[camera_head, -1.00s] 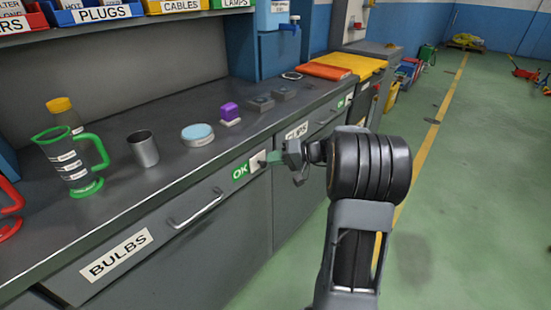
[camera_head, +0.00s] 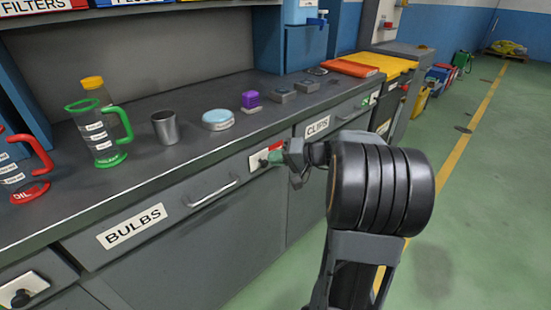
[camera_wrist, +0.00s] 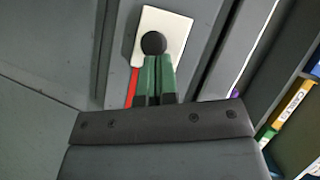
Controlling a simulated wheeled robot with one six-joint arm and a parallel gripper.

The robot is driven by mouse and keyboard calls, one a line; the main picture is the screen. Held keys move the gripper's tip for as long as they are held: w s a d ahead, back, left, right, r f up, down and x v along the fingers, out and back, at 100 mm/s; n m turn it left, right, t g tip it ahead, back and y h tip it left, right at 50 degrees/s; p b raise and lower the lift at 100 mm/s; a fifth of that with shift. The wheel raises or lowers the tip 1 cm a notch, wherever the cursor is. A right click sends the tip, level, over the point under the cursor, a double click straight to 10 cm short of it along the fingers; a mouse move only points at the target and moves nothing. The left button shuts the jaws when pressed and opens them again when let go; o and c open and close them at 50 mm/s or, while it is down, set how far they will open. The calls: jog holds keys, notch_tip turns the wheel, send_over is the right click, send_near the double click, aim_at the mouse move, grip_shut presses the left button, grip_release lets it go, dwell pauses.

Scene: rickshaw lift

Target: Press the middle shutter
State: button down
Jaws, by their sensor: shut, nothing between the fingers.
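The middle shutter (camera_head: 256,163) is a white plate with a black knob on the counter front, between the BULBS and CLIPS labels. A red strip (camera_head: 279,147) shows to its right. In the wrist view the white plate (camera_wrist: 173,25) and its round black knob (camera_wrist: 153,43) are just ahead of my fingertips, with red at the plate's lower left. My gripper (camera_head: 274,157) is shut and empty beside the knob. Its green fingers also show in the wrist view (camera_wrist: 156,62), overlapping the knob's lower edge. I cannot tell whether they touch it.
Another white plate with a black knob (camera_head: 22,290) is at the lower left; one beside green (camera_head: 374,98) is farther right. A drawer handle (camera_head: 212,194) sticks out left of my gripper. Jugs, a cup (camera_head: 164,128) and small items stand on the counter.

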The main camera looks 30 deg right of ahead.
jog(key=w+d+r+p+v, duration=0.1)
jog(key=w+p+v, duration=0.1)
jog(key=v, duration=1)
jog(key=shift+s+d, duration=0.25)
jog(key=shift+d, duration=0.3)
jog(key=shift+r, duration=0.1)
jog(key=s+a+r+n+g+h+p, duration=0.1)
jog(key=s+a+r+g+h+p, duration=0.2)
jog(key=a+p, duration=0.45)
jog(key=s+a+r+n+g+p, duration=0.1)
jog(key=a+r+g+p, duration=0.4)
jog(key=a, duration=0.3)
jog(key=s+a+r+n+t+h+p, duration=0.1)
jog(key=s+a+r+n+h+p, duration=0.1)
jog(key=s+a+r+h+p, duration=0.4)
jog(key=shift+s+r+n+h+p, duration=0.4)
jog(key=shift+r+p, duration=0.45)
jog(key=shift+p, duration=2.05)
jog(key=shift+w+a, duration=0.1)
